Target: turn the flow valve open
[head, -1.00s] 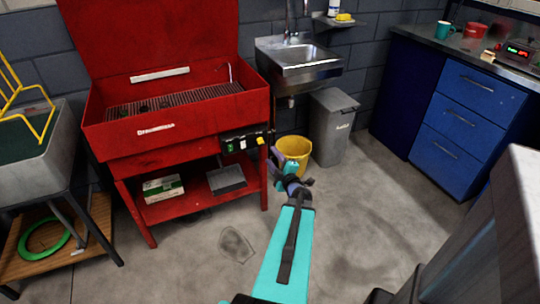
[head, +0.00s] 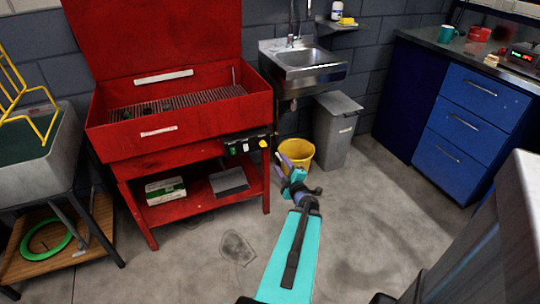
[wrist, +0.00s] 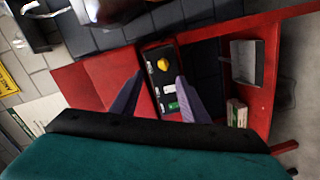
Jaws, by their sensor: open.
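The flow valve seems to be the yellow knob (head: 263,143) at the right end of the black control panel (head: 241,146) on the front of the red parts washer (head: 190,121). The knob (wrist: 163,65) shows clearly in the wrist view, with green and white switches in line below it. My gripper (head: 284,162) is to the right of the panel in the head view, apart from the knob. In the wrist view my gripper (wrist: 159,76) has its two purple fingers spread on either side of the panel, with nothing between them touching.
A yellow bucket (head: 297,152) and a grey bin (head: 335,130) stand behind my gripper. The washer's lower shelf (head: 200,199) holds a green-and-white box (head: 165,189) and a grey tray (head: 229,181). A steel sink (head: 304,62) is at the back. The floor in front is clear.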

